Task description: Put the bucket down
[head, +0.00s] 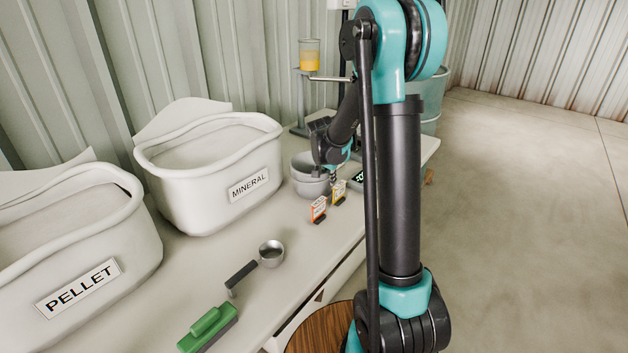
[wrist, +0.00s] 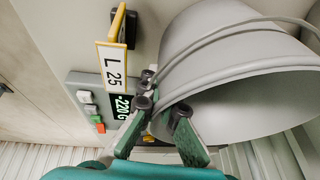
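The grey bucket (head: 308,183) hangs or stands near the far part of the table in the head view; its gap to the table cannot be told. In the wrist view the bucket (wrist: 215,55) fills the upper right, its wire handle across it and its dark opening toward the camera. My gripper (head: 333,172) is at the bucket's right side. In the wrist view my gripper (wrist: 163,105) has one finger outside the wall and one inside, pinching the rim. The scale (wrist: 85,85) beside it reads about -220 G; its display (head: 358,178) shows partly behind my arm.
A yellow-edged card marked L 25 (wrist: 115,65) stands near the bucket, with an orange card (head: 319,208) beside it. Large white tubs marked MINERAL (head: 210,190) and PELLET (head: 130,240) line the wall. A scoop (head: 270,253) and green brush (head: 208,328) lie in front.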

